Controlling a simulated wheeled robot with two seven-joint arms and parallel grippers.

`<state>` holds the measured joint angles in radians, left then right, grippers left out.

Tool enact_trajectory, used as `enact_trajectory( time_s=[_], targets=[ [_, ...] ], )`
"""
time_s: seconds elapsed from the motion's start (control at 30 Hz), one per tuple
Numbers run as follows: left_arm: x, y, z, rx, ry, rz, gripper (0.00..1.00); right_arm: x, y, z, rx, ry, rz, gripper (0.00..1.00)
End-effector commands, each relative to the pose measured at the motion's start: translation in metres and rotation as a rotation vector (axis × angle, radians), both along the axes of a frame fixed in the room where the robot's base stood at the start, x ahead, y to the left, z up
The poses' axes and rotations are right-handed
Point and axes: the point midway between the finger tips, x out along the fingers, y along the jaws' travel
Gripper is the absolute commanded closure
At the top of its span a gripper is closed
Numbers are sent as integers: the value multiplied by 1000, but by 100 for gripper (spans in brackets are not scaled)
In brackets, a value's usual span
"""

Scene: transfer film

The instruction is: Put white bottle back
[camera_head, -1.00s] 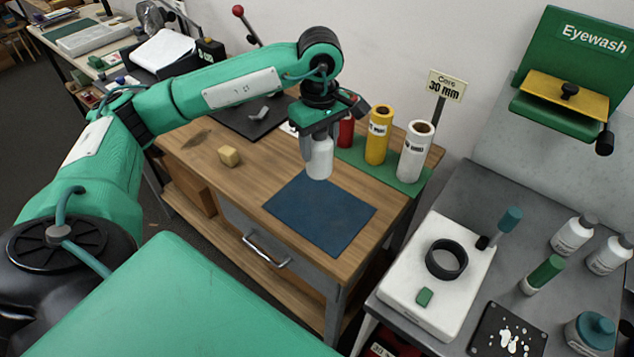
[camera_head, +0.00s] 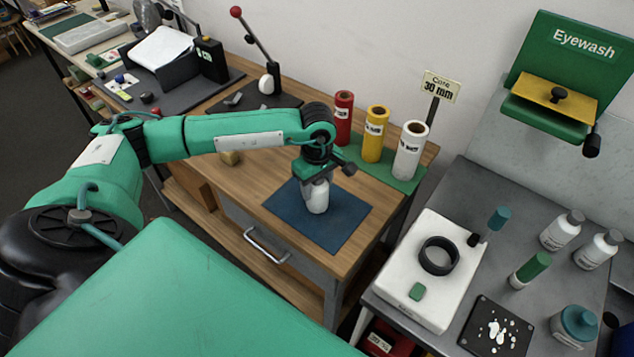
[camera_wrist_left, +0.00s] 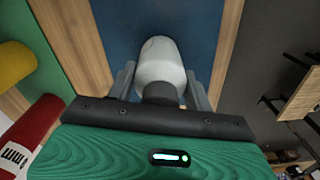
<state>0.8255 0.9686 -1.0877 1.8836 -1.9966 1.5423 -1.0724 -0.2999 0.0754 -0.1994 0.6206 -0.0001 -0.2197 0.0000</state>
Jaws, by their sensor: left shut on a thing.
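The white bottle (camera_head: 318,202) is between the fingers of my left gripper (camera_head: 316,188), low over the blue mat (camera_head: 343,232) on the wooden bench. It looks upright; I cannot tell whether its base touches the mat. In the left wrist view the bottle (camera_wrist_left: 160,65) sits between the two grey fingers of my left gripper (camera_wrist_left: 163,85), with a dark neck towards the palm and the blue mat (camera_wrist_left: 208,30) behind it. My left gripper is shut on the bottle. My right gripper is not in view.
Red (camera_head: 343,118), yellow (camera_head: 375,134) and white (camera_head: 410,150) rolls stand on a green mat behind the gripper. A grey table (camera_head: 465,200) at right holds a white device (camera_head: 410,290) and several bottles. The mat's front is clear.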

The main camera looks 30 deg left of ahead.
Motion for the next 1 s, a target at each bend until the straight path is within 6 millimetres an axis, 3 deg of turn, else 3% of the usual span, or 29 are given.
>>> enact_trajectory(
  time_s=[0.2, 0.23, 0.33, 0.77, 1.0],
  targets=[
    [0, 0, -4, 0, 0, 1, 81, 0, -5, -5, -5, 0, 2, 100],
    [0, 0, -4, 0, 0, 1, 46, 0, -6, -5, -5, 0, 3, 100],
    [0, 0, -3, 0, 1, 1, 27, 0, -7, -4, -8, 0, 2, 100],
    [1, 0, 4, 0, -2, 1, 26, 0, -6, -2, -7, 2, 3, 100],
    [1, 0, 51, 0, -6, 0, 26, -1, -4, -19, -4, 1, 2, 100]
  ],
)
